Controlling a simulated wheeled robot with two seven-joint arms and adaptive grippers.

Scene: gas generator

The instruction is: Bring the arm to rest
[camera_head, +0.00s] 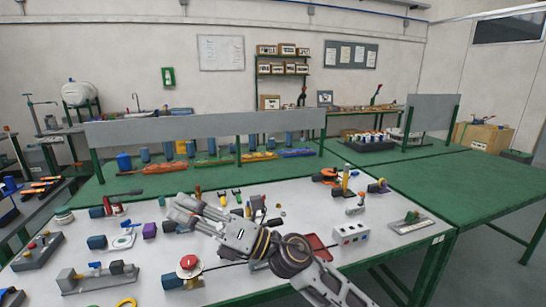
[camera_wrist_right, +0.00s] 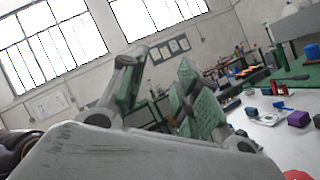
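My right arm comes in from the lower right in the head view and reaches left over the white-topped workbench (camera_head: 345,262). Its gripper (camera_head: 181,210) is above the middle of the bench, with its grey fingers pointing left. In the right wrist view the two fingers of this gripper (camera_wrist_right: 160,78) stand apart with only background between them, so it is open and empty. Its fingers hide part of the bench there. My left gripper is not in view.
Under and around my right arm lie a red-topped part (camera_head: 189,263), a red tray (camera_head: 318,246), a white socket block (camera_head: 350,233) and a purple block (camera_head: 149,230). A grey panel (camera_head: 205,128) stands behind. The green tabletop (camera_head: 455,190) at right is clear.

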